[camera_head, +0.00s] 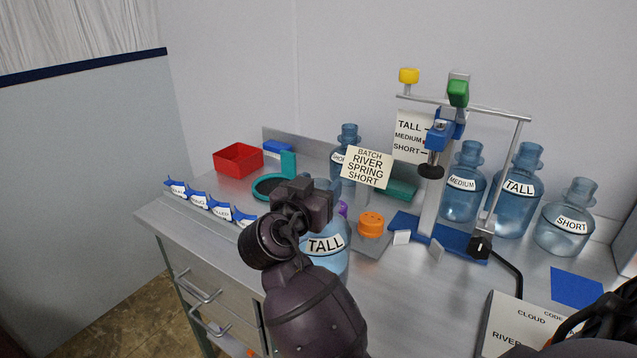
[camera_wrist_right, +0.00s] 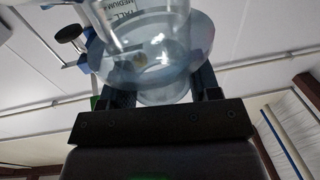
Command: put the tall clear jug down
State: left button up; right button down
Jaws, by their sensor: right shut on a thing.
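The tall clear jug (camera_head: 335,265), bluish and labelled TALL, is upright over the front middle of the counter (camera_head: 395,310). My right gripper (camera_head: 318,195) is shut on its upper part, and my wrist and forearm hide its left side. Whether its base touches the counter cannot be told. In the right wrist view the jug (camera_wrist_right: 165,85) sits between the two fingers (camera_wrist_right: 158,88). My left gripper is not in view.
Behind stand several labelled jugs, including another TALL one (camera_head: 513,205), and a gauge stand (camera_head: 432,190) on a blue base. An orange lid (camera_head: 371,224), red bin (camera_head: 238,160) and teal ring (camera_head: 265,190) lie nearby. A sign (camera_head: 500,335) is front right. Bare counter lies right of the held jug.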

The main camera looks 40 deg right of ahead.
jog(key=shift+c, duration=1.7)
grip_release()
jog(key=shift+r, duration=0.1)
